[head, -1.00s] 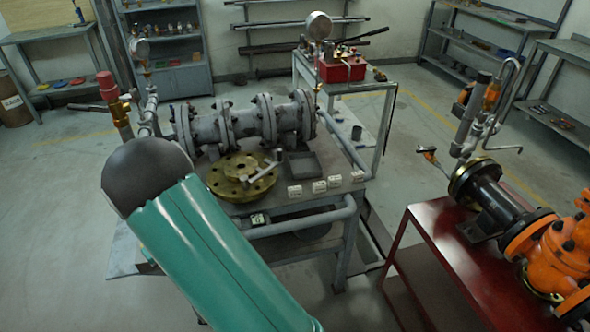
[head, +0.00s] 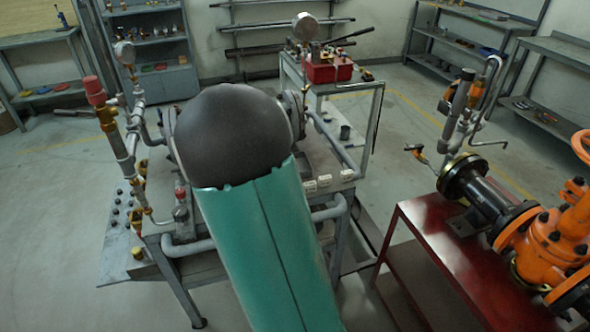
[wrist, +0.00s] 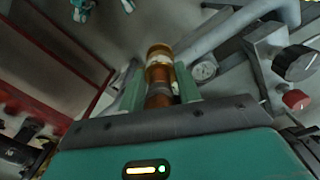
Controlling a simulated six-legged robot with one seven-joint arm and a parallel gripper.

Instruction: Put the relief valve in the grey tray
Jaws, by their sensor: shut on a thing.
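In the wrist view my gripper (wrist: 158,76) is shut on a brass and copper-coloured cylindrical fitting (wrist: 158,62), which looks like the relief valve. The fitting sticks out between the two green-grey fingers, with its brass end beyond the tips. In the head view my green arm and its dark round joint stand in front of the workbench. They hide my gripper and the held fitting. The grey tray is hidden behind my arm in the head view, and I cannot make it out in the wrist view.
Upright pipework with a red cap (head: 94,88) stands at the bench's left. White labels (head: 325,181) line its right front. A red pump box (head: 329,68) stands behind. A red table (head: 449,240) with an orange valve (head: 556,239) is at right.

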